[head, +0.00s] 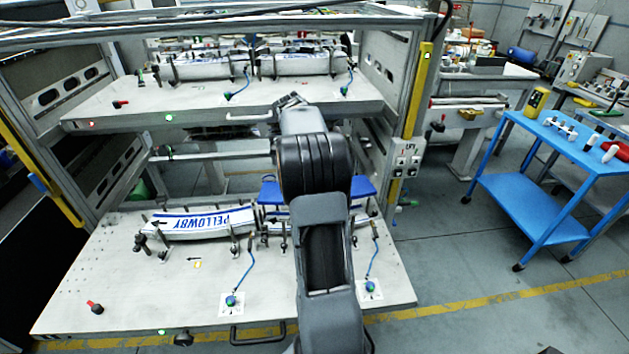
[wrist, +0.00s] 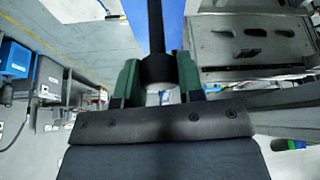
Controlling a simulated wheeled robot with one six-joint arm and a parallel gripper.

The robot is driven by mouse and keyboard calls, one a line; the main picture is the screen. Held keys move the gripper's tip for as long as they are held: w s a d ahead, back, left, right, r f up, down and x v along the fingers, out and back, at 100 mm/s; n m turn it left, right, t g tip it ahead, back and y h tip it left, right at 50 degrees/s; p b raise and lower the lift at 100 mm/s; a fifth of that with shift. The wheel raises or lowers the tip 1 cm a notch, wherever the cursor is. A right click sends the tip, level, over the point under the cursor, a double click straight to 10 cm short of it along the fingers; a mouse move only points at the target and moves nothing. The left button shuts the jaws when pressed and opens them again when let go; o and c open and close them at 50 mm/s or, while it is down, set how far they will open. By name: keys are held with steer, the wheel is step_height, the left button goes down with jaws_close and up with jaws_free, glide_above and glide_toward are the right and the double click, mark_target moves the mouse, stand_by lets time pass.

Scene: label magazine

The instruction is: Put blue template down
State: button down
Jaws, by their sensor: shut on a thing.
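The blue template (head: 361,187) shows in the head view on both sides of my arm, over the back right part of the lower shelf (head: 120,270). Its middle is hidden by my arm. In the wrist view its blue face (wrist: 174,22) runs up the top, with a black handle (wrist: 155,35) in front of it. My gripper (wrist: 158,72) is shut on that handle with its green fingers, one on each side. The gripper is hidden behind my arm in the head view. I cannot tell whether the template touches anything below it.
A white curved label piece reading PELLOWBY (head: 200,222) lies in clamps on the lower shelf, left of my arm. The upper shelf (head: 220,100) holds similar pieces. A yellow-marked frame post (head: 417,110) stands right of the shelves. A blue cart (head: 540,190) stands farther right, with open floor between.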

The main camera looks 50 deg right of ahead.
steer(key=shift+a+f+p, duration=0.1)
steer(key=shift+f+p, duration=0.25)
steer(key=shift+f, duration=2.45)
steer(key=shift+f, duration=0.2)
steer(key=c, duration=0.8)
jaws_free()
steer(key=shift+o, duration=0.2)
